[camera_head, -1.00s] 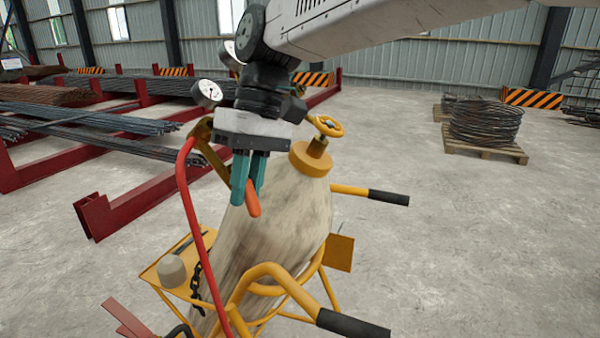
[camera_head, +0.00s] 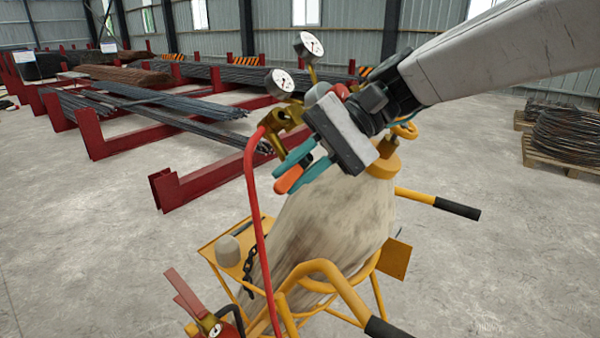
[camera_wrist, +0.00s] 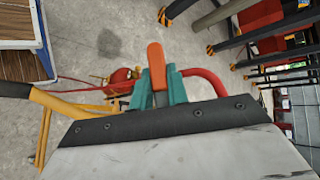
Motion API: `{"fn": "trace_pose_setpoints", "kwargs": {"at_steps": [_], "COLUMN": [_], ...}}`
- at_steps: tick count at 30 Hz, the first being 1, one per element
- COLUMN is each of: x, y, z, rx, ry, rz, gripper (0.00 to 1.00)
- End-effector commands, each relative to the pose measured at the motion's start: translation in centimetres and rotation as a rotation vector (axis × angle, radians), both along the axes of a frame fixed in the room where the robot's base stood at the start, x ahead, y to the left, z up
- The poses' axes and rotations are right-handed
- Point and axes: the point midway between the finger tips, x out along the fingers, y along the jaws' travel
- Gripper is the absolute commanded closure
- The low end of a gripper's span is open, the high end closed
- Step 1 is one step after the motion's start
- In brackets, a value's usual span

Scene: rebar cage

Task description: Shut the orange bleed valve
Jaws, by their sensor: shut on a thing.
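The orange bleed valve shows as an orange lever (camera_head: 289,179) between the teal fingers of my gripper (camera_head: 299,172). In the wrist view the lever (camera_wrist: 157,66) stands up between the two teal fingertips of my gripper (camera_wrist: 157,86), which are shut on it. The lever points down and left in the head view. The brass regulator (camera_head: 283,122) with two round gauges (camera_head: 279,83) sits just above and left of the gripper. The lever's pivot is hidden behind my gripper.
A red hose (camera_head: 254,195) hangs from the regulator in front of the pale cylinder (camera_head: 325,225). A yellow cart (camera_head: 325,268) with black handles holds the cylinder. A red extinguisher (camera_wrist: 122,79) stands low beside it.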

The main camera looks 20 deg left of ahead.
Motion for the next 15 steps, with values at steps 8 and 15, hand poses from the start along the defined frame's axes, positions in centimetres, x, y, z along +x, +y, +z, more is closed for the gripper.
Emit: {"fn": "trace_pose_setpoints", "kwargs": {"at_steps": [8,15], "x": [0.18,0.22], "y": [0.27,0.39], "z": [0.47,0.63], "rx": [0.041,0.056], "ry": [0.103,0.143], "rz": [-0.099,-0.133], "gripper": [1.0,1.0]}}
